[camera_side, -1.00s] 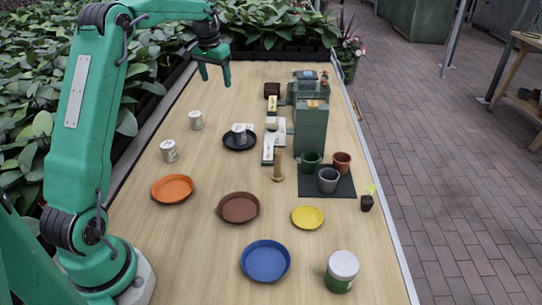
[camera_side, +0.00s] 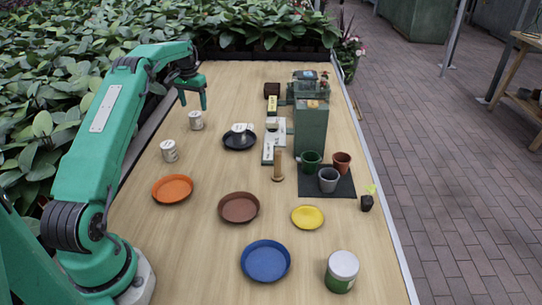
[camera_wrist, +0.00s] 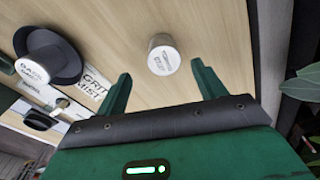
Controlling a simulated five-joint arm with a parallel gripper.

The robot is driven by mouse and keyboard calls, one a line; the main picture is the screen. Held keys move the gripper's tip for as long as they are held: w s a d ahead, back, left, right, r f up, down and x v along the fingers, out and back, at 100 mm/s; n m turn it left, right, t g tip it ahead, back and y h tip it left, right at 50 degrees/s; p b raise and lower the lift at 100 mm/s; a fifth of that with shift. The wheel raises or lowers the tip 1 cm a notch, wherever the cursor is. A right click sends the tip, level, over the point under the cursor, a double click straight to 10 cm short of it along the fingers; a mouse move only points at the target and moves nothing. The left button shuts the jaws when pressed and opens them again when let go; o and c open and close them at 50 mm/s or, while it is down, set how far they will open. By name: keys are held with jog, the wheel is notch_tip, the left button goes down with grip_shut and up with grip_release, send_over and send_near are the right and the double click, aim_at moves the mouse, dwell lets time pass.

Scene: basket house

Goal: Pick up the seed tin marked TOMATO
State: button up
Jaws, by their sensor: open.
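A white tin (camera_side: 196,120) stands upright on the table at the left. A second white tin (camera_side: 169,151) stands nearer the camera, and a third (camera_side: 239,135) stands in a black saucer (camera_side: 228,145). Their labels are too small to read in the side view. My gripper (camera_side: 193,106) is open and empty, close above the farthest left tin. In the wrist view a tin (camera_wrist: 163,55) shows between the fingers (camera_wrist: 161,70), apart from them; its small lettering is unreadable. The saucer tin (camera_wrist: 34,68) has lettering starting "BA". I cannot tell which tin says TOMATO.
Orange (camera_side: 172,189), brown (camera_side: 239,208), blue (camera_side: 265,261) and yellow (camera_side: 307,217) saucers lie nearer the camera. A green machine (camera_side: 311,130) and a dark mat (camera_side: 343,187) with pots stand at right. Leafy plants (camera_side: 50,130) line the left edge.

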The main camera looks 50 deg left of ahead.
aim_at(194, 114)
jog(key=shift+a+f, duration=0.2)
jog(key=shift+f, duration=1.75)
jog(key=shift+a+f, duration=0.2)
jog(key=shift+f, duration=1.7)
jog(key=c, duration=1.1)
jog(key=shift+r, duration=0.15)
jog(key=shift+r, duration=1.3)
jog(key=shift+w+d+r, duration=0.15)
jog(key=shift+d+r, duration=0.15)
jog(key=shift+r, duration=0.5)
jog(key=d+r, duration=0.2)
jog(key=d, duration=0.1)
jog(key=w+d+r, duration=0.1)
jog(key=d+r, duration=0.1)
jog(key=d, duration=0.2)
jog(key=w+d+r, duration=0.1)
jog(key=d+r, duration=0.1)
jog(key=d, duration=0.2)
jog(key=shift+w+r, duration=0.15)
jog(key=shift+r, duration=0.15)
